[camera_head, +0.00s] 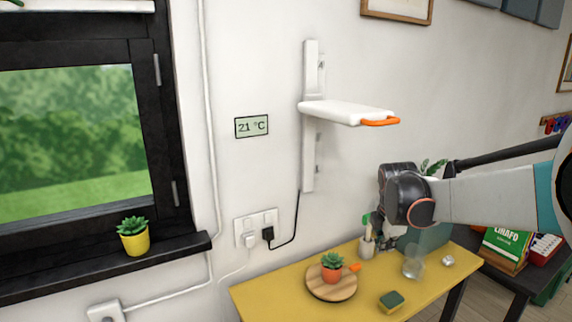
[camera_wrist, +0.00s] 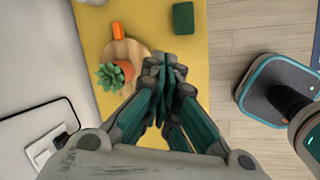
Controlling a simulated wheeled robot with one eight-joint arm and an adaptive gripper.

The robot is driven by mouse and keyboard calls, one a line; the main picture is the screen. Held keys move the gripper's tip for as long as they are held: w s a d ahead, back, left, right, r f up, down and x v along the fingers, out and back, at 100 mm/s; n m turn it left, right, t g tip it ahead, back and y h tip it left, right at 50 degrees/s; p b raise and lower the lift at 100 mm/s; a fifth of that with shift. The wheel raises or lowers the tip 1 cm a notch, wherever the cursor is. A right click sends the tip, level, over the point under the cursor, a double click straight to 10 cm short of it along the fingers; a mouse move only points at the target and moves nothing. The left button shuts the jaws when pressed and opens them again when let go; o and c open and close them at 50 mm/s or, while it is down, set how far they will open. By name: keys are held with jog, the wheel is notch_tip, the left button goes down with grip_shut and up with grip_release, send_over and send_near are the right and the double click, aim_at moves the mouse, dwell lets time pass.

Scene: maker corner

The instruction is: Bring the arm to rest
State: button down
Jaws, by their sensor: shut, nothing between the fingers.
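My arm reaches in from the right in the head view, with its dark wrist above the right part of the yellow table (camera_head: 265,299). My gripper (camera_head: 383,244) hangs below the wrist, partly hidden and small there. In the wrist view my gripper (camera_wrist: 167,75) is shut, its teal fingers together with nothing between them. It appears over the yellow table, beside the edge of the round wooden board (camera_wrist: 133,51). I cannot tell its exact height above the table.
A succulent in an orange pot (camera_head: 331,274) stands on the board, with an orange item (camera_head: 355,267) beside it. A green block (camera_head: 391,298) and clear glass (camera_head: 413,268) are nearby. A white wall shelf (camera_head: 345,111) juts out above.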

jog(key=s+a+r+m+t, duration=0.1)
jog(key=s+a+r+m, duration=0.2)
jog(key=s+m, duration=0.6)
jog(key=s+a+r+m+t, duration=0.1)
jog(key=s+a+r+m, duration=0.25)
jog(key=s, duration=0.95)
jog(key=s+f+m+t+y, duration=0.1)
jog(key=s+f+m, duration=0.2)
jog(key=s+m, duration=0.3)
jog(key=s, duration=0.2)
jog(key=shift+s+a+f+m+t, duration=0.2)
jog(key=shift+s+a+m+t, duration=0.1)
jog(key=shift+a+m, duration=0.1)
